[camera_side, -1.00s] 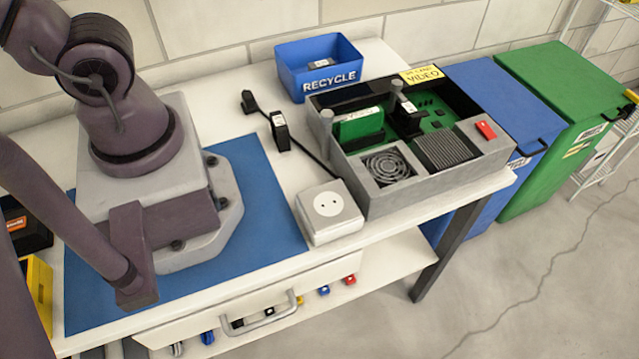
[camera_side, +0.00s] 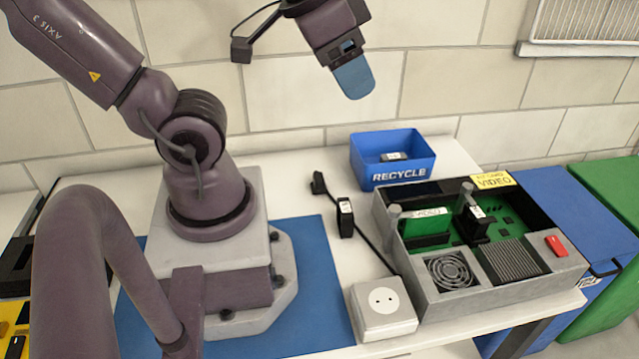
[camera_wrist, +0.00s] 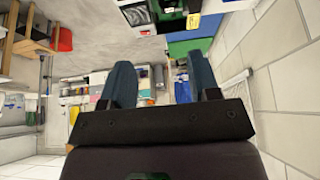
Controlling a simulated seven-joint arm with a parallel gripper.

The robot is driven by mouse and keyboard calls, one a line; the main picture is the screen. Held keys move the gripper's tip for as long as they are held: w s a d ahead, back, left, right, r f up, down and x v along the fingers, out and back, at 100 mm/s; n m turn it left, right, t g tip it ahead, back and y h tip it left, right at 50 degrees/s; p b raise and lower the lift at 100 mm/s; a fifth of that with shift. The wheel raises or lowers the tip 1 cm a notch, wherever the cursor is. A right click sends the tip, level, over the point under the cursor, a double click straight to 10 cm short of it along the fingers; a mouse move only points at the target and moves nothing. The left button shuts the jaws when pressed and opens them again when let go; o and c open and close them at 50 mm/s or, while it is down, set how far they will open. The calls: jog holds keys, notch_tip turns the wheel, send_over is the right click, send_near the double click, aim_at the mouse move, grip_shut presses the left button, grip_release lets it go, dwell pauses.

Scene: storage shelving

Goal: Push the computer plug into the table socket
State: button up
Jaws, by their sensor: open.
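The black plug (camera_side: 318,183) lies on the white table at the end of a black cord. The cord runs past a small black block with a white label (camera_side: 345,217) to the grey open-topped computer (camera_side: 455,298). The white table socket (camera_side: 384,303), with two round holes in its face, sits at the table's front, left of the computer. My gripper (camera_side: 353,80) is high above the table, in front of the wall, well away from plug and socket. In the wrist view my gripper (camera_wrist: 161,82) shows two blue fingers spread apart with nothing between them.
A blue recycle bin (camera_side: 391,172) stands behind the computer. Two upright grey posts and a green card rise inside the computer's case. A blue mat (camera_side: 310,265) lies under my base. Blue (camera_side: 550,200) and green (camera_side: 610,175) large bins stand right of the table.

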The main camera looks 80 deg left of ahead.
jog(key=n+g+y, duration=0.5)
jog(key=n+g, duration=0.1)
jog(key=n, duration=1.2)
send_near(319, 176)
notch_tip(319, 176, up, 3)
jog(key=shift+s+d+f, duration=0.1)
jog(key=shift+s+d, duration=0.1)
jog(key=shift+d, duration=0.2)
jog(key=shift+f, duration=0.1)
jog(key=shift+h, duration=0.3)
jog(key=shift+x, duration=3.8)
